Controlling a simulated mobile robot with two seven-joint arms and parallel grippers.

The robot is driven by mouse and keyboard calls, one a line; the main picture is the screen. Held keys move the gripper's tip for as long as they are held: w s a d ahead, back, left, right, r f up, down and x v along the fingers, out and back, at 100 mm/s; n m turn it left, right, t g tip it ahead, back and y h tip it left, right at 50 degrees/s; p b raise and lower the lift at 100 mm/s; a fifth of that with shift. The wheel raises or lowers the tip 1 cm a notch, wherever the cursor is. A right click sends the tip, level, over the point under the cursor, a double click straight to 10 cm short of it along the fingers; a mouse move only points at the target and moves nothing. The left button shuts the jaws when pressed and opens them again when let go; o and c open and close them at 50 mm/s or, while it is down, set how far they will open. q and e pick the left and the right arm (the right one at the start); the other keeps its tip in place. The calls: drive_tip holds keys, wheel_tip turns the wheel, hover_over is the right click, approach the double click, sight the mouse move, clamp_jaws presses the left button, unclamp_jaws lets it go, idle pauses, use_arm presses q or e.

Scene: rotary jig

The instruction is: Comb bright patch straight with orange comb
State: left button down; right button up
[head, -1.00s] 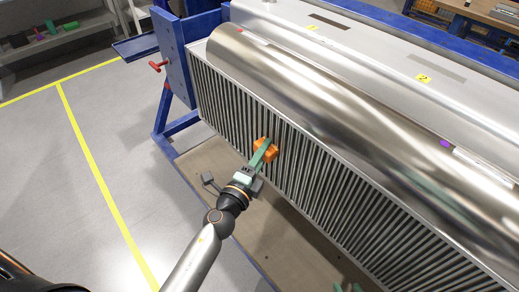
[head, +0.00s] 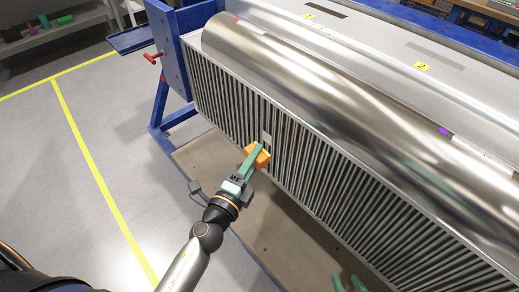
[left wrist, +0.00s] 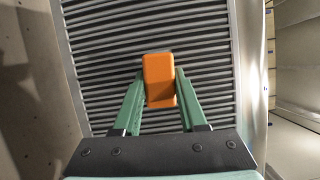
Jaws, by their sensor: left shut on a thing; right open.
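My left gripper (head: 254,154) is shut on the orange comb (head: 262,160), whose block also shows between the green fingers in the left wrist view (left wrist: 159,80). The comb is at the finned front face (head: 318,187) of the big metal unit. I cannot tell whether its teeth touch the fins. A small bright patch (head: 267,138) shows on the fins just above the comb. I cannot make out the patch in the left wrist view. My right gripper (head: 349,284) is open, with only its green fingers showing at the bottom edge of the head view.
A shiny metal cylinder (head: 330,98) runs along the unit above the fins. A blue frame (head: 172,60) with a red handle (head: 153,57) stands at the left end. The floor left of the frame is clear.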

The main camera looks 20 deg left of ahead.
use_arm(q)
drive_tip(key=shift+s+a, duration=0.55)
drive_tip(key=shift+s, duration=0.15)
drive_tip(key=shift+a, duration=0.1)
drive_tip(key=shift+s+a+b, duration=0.25)
drive_tip(key=shift+s+a, duration=0.1)
drive_tip(key=shift+s, duration=0.3)
drive_tip(key=shift+s+a+b, duration=0.2)
drive_tip(key=shift+s+a, duration=0.15)
drive_tip(key=shift+s, duration=0.25)
